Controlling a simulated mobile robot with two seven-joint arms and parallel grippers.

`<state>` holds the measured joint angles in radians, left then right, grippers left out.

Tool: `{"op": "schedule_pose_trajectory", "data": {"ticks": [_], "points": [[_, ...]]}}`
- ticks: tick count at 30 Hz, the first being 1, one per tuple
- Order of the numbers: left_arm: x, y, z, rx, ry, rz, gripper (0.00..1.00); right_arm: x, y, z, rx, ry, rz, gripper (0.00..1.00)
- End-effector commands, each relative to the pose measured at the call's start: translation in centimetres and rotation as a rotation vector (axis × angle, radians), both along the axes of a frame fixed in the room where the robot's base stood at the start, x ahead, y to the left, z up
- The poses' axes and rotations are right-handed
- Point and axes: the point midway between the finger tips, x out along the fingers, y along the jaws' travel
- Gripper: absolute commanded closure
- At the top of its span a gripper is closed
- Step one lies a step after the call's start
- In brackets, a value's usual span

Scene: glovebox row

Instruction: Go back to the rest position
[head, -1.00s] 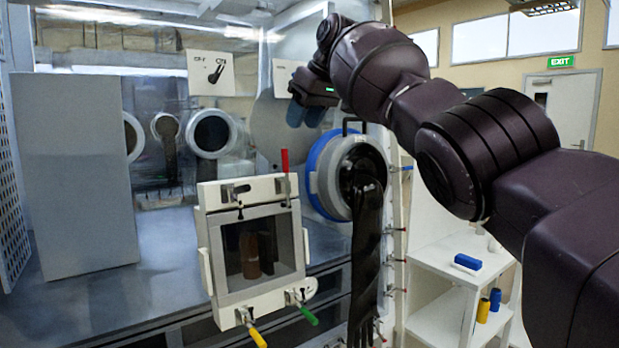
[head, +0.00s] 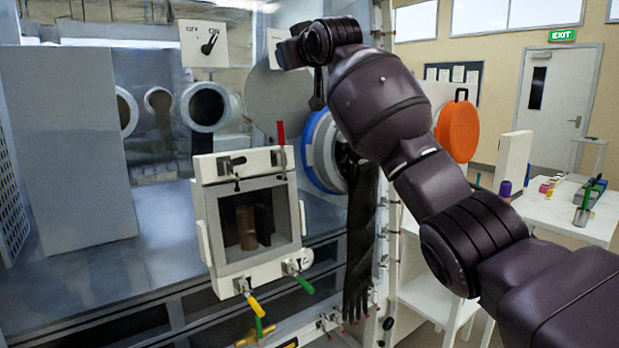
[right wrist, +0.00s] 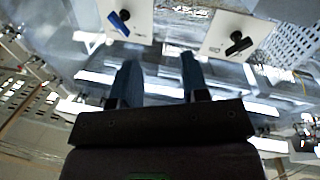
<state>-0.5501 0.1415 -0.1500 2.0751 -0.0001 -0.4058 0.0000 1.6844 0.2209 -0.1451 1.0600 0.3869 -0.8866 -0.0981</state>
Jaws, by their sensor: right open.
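My right arm crosses the right half of the head view. Its dark wrist is raised in front of the glovebox window, above the round glove port (head: 322,150). My right gripper is mostly hidden behind the wrist in the head view. In the right wrist view my right gripper (right wrist: 156,76) has two blue-tipped fingers spread wide apart, with nothing between them. My left gripper is not in view.
A white-framed hatch (head: 204,215) with coloured handles stands front centre. A black glove (head: 357,260) hangs from the port. An orange disc (head: 457,131) and a white table (head: 540,208) are at right.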

Motion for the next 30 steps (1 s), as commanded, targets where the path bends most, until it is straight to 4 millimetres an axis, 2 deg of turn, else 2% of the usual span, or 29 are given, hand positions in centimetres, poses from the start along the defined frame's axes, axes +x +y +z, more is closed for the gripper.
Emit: {"op": "schedule_pose_trajectory", "data": {"ticks": [1,8,14,23,30], "points": [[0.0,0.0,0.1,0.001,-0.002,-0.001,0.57,0.2,-0.6,-1.9,0.013,-0.018,-0.004,0.59],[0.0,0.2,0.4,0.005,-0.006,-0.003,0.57,-0.1,-3.3,-9.3,0.065,-0.09,-0.023,0.59],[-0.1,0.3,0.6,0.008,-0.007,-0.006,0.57,-1.3,-6.1,-16.1,0.1,-0.124,-0.045,0.59],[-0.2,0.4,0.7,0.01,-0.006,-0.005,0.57,-5.0,-10.5,-26.4,0.137,-0.138,-0.09,0.59],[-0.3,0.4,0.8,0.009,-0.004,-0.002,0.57,-9.3,-14.1,-34.4,0.152,-0.117,-0.136,0.59]]}}
